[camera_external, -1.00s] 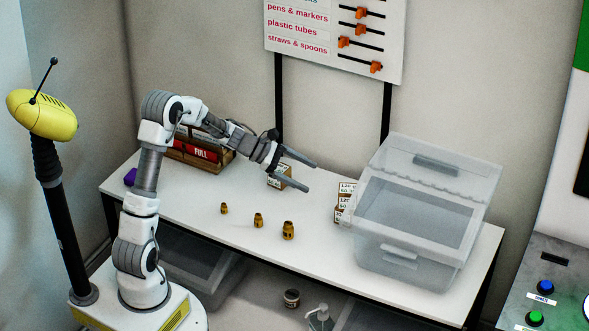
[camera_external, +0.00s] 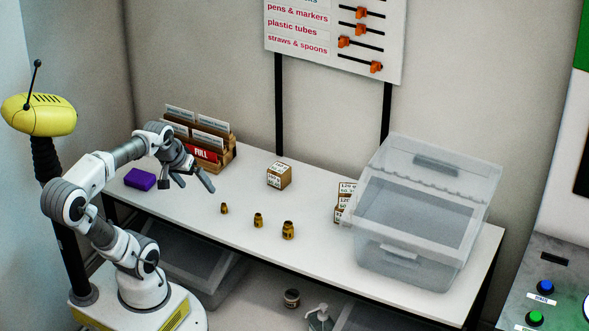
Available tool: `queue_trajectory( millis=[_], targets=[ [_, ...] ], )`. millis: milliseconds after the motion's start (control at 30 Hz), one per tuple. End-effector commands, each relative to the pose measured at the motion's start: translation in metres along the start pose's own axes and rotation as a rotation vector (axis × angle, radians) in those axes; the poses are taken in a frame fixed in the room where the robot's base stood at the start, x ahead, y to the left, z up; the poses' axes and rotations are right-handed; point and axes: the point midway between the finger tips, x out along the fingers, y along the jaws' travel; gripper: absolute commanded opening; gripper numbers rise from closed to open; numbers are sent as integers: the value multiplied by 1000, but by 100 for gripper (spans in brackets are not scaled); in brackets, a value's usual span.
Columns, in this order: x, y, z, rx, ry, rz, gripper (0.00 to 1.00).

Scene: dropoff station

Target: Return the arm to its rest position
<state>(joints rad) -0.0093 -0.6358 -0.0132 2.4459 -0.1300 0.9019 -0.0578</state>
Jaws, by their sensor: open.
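My arm (camera_external: 75,200) is folded back toward the left, its elbow low beside the yellow-headed post and its forearm reaching up and right over the table's left end. My gripper (camera_external: 193,186) is open and empty, with its fingers pointing down and right. It is above the left part of the white table (camera_external: 320,225), in front of the wooden card box. The gap between the fingers and the tabletop cannot be judged exactly.
A purple block (camera_external: 140,179) lies left of my gripper. A wooden box of cards (camera_external: 228,155) stands behind it. A small labelled box (camera_external: 279,177), brass weights (camera_external: 288,230) and a lidded clear bin (camera_external: 410,225) are further right.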

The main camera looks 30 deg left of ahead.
Motion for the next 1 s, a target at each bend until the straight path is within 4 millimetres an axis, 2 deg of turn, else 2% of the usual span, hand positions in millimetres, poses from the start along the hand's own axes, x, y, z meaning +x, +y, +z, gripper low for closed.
queue_trajectory(
  millis=[100, 200, 533, 667, 767, 1000],
  targets=[
    [-9, -16, 10, 90, 46, -57, 100],
    [-12, -23, 13, 128, 62, -83, 100],
    [-13, -25, 14, 139, 65, -92, 100],
    [-20, -24, 11, 138, 65, -92, 100],
    [-33, -22, 5, 138, 65, -91, 100],
    [-80, -14, -16, 137, 65, -91, 100]
  ],
)
